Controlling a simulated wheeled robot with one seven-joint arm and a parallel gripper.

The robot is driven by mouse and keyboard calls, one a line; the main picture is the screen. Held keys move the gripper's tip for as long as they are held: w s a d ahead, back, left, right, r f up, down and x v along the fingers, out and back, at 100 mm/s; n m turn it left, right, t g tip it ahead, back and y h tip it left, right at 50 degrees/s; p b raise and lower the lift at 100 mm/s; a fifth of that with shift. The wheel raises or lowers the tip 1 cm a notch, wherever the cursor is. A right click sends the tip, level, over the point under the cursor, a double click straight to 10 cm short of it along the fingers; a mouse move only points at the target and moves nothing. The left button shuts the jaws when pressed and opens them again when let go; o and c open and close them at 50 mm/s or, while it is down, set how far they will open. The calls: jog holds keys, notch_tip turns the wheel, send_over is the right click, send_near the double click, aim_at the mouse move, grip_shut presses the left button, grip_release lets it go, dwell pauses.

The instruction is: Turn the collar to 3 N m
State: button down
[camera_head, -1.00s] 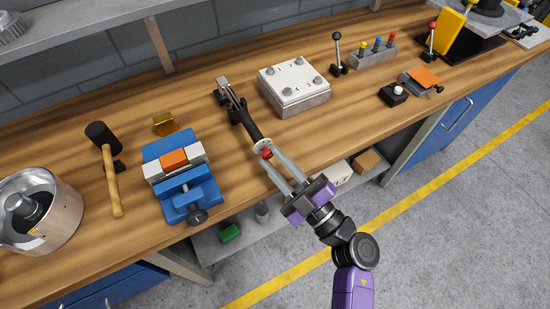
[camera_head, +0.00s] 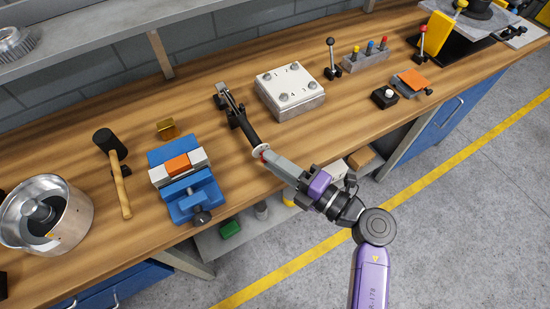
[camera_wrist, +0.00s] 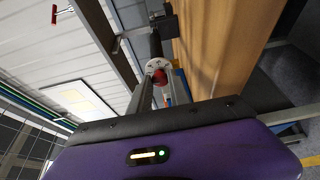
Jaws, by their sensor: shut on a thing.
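My gripper (camera_head: 272,160) points at the tool's end from the front. Its two fingers are shut on the red collar, one on each side, just in front of the disc. In the head view the fingers hide most of the collar.
A white numbered plate block (camera_head: 290,90) stands right of the tool. A blue vise (camera_head: 187,190) with an orange piece, a mallet (camera_head: 118,170) and a metal pot (camera_head: 75,213) are to the left.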

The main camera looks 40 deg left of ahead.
jog(key=shift+r+n+h+p, duration=0.15)
jog(key=shift+n+h+p, duration=0.2)
jog(key=shift+n, duration=0.35)
jog(key=c, duration=1.2)
grip_release()
jog(key=shift+c, duration=0.2)
jog(key=d+b, duration=0.1)
jog(key=d, duration=0.6)
jog(key=shift+d+r, duration=0.2)
jog(key=shift+d, duration=0.2)
